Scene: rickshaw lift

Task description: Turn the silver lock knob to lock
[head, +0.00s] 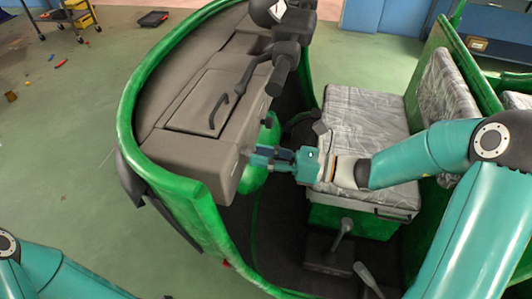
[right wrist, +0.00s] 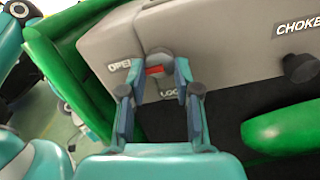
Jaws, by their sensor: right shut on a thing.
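The silver lock knob (right wrist: 160,57) sits on the grey dashboard panel in the right wrist view, with a short red mark (right wrist: 154,70) just below it. An "OPEN" label (right wrist: 118,66) is to its left and a "LOCK" label (right wrist: 172,93), partly hidden by a finger, is below it. My right gripper (right wrist: 160,70) is shut on the knob, one finger on each side. In the head view my right gripper (head: 252,156) reaches the dashboard's lower end, and the knob is hidden there. My left arm shows at the lower left, but its gripper is out of view.
A black knob (right wrist: 301,66) by a "CHOKE" label is on the same panel. The green rickshaw body (head: 205,208) curves around the dashboard (head: 185,155). A plastic-covered seat (head: 360,120) lies beneath and behind my right arm. Pedals or levers (head: 342,236) stand on the dark floor.

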